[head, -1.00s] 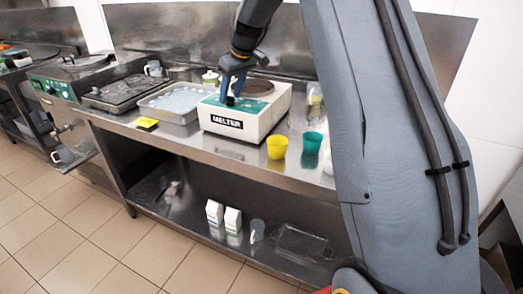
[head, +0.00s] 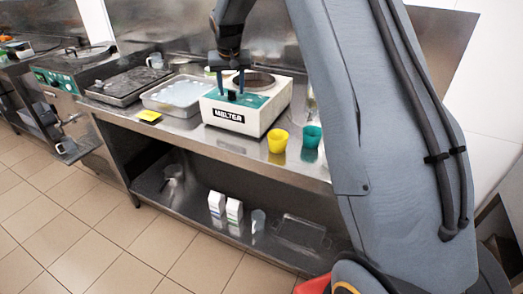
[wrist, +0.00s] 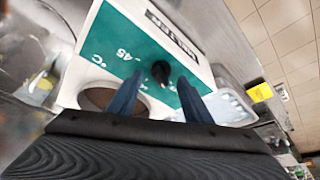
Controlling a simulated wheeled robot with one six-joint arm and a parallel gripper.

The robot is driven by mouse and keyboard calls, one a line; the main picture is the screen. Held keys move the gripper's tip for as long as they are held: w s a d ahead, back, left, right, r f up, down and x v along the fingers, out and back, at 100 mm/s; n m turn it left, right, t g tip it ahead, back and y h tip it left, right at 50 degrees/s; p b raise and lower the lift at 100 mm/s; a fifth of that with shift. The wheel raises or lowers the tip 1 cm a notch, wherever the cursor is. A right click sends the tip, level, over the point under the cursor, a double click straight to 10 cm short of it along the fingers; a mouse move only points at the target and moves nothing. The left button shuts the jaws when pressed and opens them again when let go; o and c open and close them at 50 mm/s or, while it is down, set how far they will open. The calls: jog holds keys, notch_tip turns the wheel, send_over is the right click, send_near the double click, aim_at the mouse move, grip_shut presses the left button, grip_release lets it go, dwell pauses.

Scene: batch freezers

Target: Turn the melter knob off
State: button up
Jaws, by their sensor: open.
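The melter (head: 247,105) is a white box with a green top panel and a "MELTER" label, standing on the steel counter. Its black knob (wrist: 161,72) shows in the wrist view on the green panel, with "45" and "°C" marks printed nearby. My gripper (head: 231,91) is over the panel, fingers pointing down. In the wrist view my gripper (wrist: 158,92) is open, with the blue fingers apart on either side of the knob. I cannot tell whether they touch it. The knob is hard to make out in the head view.
A yellow cup (head: 278,140) and a teal cup (head: 312,136) stand right of the melter. A metal tray (head: 152,103) is to its left, with a yellow note (head: 149,116) in front. Cartons (head: 234,210) are on the lower shelf.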

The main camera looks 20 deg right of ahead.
jog(key=m+h, duration=0.1)
jog(key=m, duration=0.1)
jog(key=shift+a+m, duration=0.15)
jog(key=shift+m, duration=0.25)
jog(key=b+v, duration=0.3)
jog(key=v, duration=0.5)
jog(key=s+f+n+g, duration=0.1)
jog(key=s+f, duration=0.3)
jog(key=s, duration=0.5)
jog(key=s+d+f+n+g+y+p, duration=0.1)
jog(key=s+f, duration=0.3)
jog(key=s, duration=0.6)
jog(key=s+f+n, duration=0.2)
jog(key=s+f, duration=0.2)
jog(key=s, duration=0.6)
jog(key=shift+d+g+y+p, duration=0.3)
jog(key=shift+g+p, duration=0.05)
jog(key=shift+g, duration=0.05)
jog(key=shift+f, duration=0.1)
